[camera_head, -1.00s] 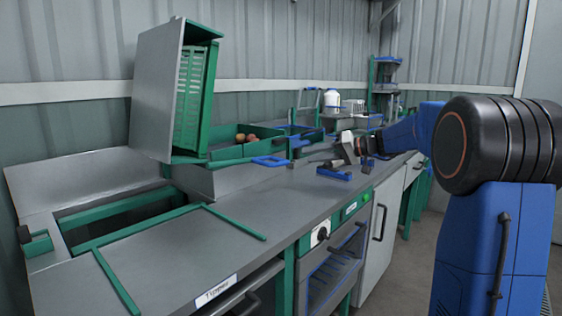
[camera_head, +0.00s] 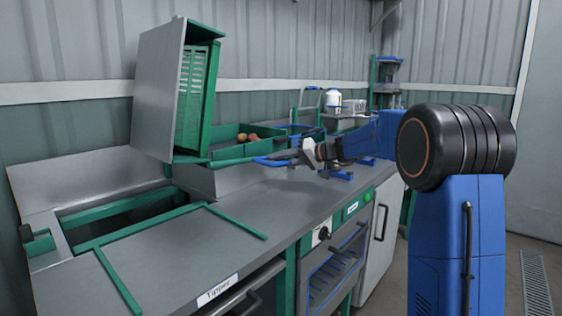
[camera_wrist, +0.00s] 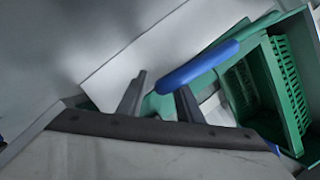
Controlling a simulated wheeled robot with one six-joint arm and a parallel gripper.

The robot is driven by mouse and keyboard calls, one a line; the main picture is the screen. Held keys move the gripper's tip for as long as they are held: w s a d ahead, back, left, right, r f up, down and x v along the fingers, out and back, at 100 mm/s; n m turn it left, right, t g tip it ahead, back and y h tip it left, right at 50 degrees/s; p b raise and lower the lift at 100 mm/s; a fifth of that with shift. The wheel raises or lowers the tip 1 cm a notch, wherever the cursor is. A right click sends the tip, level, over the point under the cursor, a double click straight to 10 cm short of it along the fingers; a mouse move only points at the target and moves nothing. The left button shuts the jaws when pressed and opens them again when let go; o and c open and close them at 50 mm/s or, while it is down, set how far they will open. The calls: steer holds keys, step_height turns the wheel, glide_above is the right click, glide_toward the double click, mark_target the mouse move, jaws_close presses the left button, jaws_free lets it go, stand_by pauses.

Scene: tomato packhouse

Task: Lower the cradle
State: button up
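The cradle (camera_head: 157,92) is tipped up on end above the tipper bench. It has a grey panel and a green frame with a green slatted crate (camera_head: 191,96) inside. A green arm runs from its base to a blue handle (camera_head: 276,160). My gripper (camera_head: 298,152) is at the right end of this handle, with its fingers apart. In the wrist view the blue handle (camera_wrist: 197,65) lies across the tip of the right finger, its end showing between the open fingers (camera_wrist: 160,84). I cannot tell whether they touch. The green crate (camera_wrist: 255,85) shows at right.
The bench has an open green-framed well (camera_head: 120,213) at left and a label reading Tipper (camera_head: 217,289). A green tray (camera_head: 228,149) with several round fruits stands behind the handle. A blue fixture (camera_head: 335,172) stands right of my gripper. The bench front (camera_head: 170,255) is clear.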

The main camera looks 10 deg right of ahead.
jaws_close()
steer(key=shift+r, duration=0.1)
